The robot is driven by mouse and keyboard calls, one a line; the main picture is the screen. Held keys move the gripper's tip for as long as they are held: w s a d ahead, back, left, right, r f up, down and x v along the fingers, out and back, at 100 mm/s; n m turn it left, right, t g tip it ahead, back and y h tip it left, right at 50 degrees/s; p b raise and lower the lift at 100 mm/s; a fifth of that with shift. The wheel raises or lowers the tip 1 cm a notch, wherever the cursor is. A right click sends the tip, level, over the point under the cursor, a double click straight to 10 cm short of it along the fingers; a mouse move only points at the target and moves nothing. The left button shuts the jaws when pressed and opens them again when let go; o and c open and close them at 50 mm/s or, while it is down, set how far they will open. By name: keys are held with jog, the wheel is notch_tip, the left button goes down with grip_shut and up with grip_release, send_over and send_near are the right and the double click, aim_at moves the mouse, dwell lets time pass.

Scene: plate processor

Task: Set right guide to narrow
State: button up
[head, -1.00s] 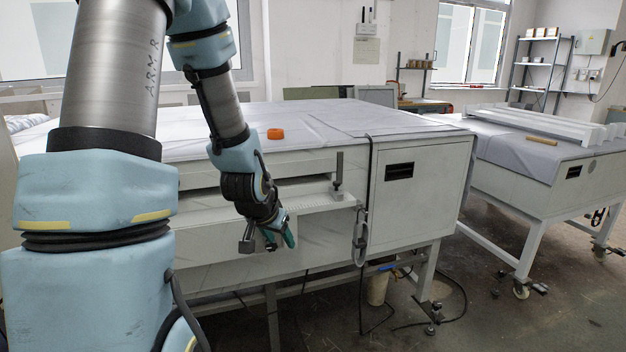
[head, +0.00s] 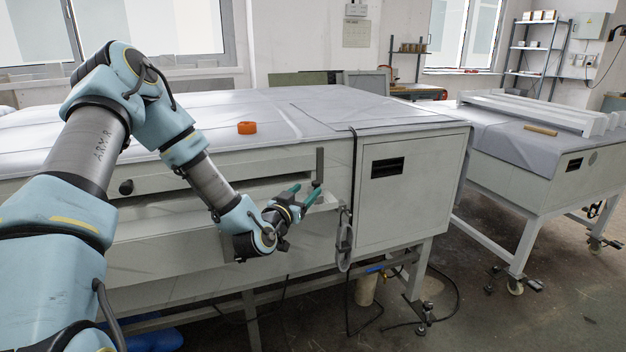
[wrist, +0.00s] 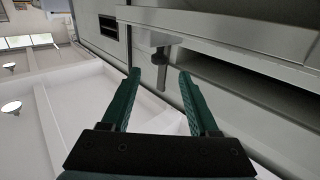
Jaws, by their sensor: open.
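The right guide (head: 320,163) is a dark upright plate at the right end of the machine's long front slot, beside the cabinet. It has a small dark knob low on its front. In the wrist view the guide's grey post and knob (wrist: 161,72) show ahead, framed between the fingertips. My gripper (head: 309,189) has green fingers, is open and empty, and points at the guide from the front and below. The fingers look close to the knob in the head view; contact cannot be told. In the wrist view my gripper (wrist: 159,76) shows both fingers spread.
A second dark knob (head: 126,187) is at the slot's left part. A cabinet (head: 410,190) with a hanging black cable stands right of the guide.

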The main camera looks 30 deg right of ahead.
aim_at(314, 184)
jog(key=p+x, duration=0.1)
jog(key=x, duration=0.6)
jog(key=shift+p, duration=0.3)
jog(key=shift+c, duration=0.4)
grip_shut()
dwell(0.6)
